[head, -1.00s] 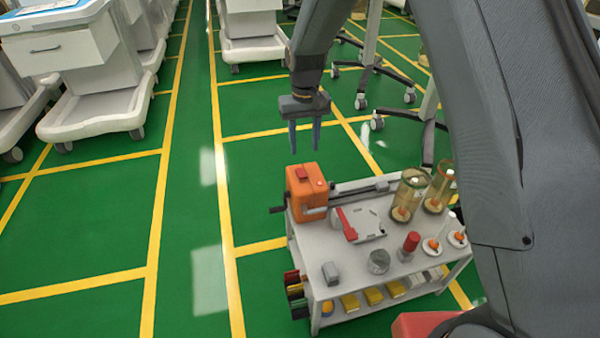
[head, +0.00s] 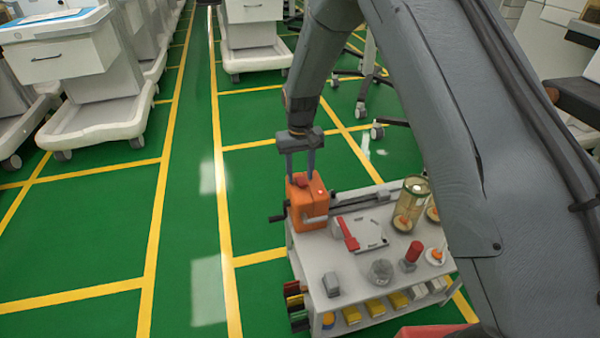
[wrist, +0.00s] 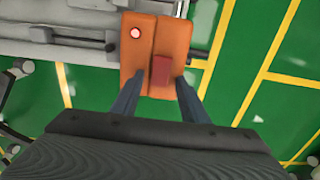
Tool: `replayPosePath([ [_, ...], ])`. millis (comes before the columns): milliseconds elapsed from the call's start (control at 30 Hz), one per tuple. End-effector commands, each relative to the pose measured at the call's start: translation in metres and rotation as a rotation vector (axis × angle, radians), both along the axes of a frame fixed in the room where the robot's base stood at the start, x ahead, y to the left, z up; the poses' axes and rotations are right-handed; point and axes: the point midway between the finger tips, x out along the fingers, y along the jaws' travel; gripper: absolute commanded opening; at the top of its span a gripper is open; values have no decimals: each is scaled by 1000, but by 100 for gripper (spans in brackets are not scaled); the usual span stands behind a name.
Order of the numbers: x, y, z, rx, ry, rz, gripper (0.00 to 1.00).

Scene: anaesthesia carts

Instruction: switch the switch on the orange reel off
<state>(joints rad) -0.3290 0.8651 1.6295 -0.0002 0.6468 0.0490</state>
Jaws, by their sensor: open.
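The orange reel (head: 307,207) is a boxy orange block at the back left corner of the cart top, with a dark crank on its left side. On its top is a red rocker switch (wrist: 161,70), and beside it a small round red-lit button or lamp (wrist: 135,32). My gripper (head: 300,176) points down just over the reel's top. In the wrist view its two fingers (wrist: 158,95) are apart, one on each side of the red switch, with nothing between them that they grip. I cannot tell whether the fingertips touch the reel.
The cart top (head: 352,285) also carries a white plate with a red handle (head: 348,233), a glass jar (head: 381,272), a red-capped item (head: 412,255), a grey block (head: 331,284) and a tall amber cylinder (head: 409,205). White carts (head: 90,75) stand at the back left. Green floor left of the cart is clear.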

Motion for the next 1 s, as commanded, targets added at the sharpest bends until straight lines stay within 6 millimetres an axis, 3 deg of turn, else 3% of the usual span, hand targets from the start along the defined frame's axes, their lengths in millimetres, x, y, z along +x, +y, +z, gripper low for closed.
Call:
replayPosePath([
  [67, 0, 0, 0, 0, 0, 0, 41],
  [300, 0, 0, 0, 0, 0, 0, 0],
  [567, -3, -1, 2, 12, -40, 0, 0],
  [1000, -10, -4, 3, 74, -275, -2, 0],
])
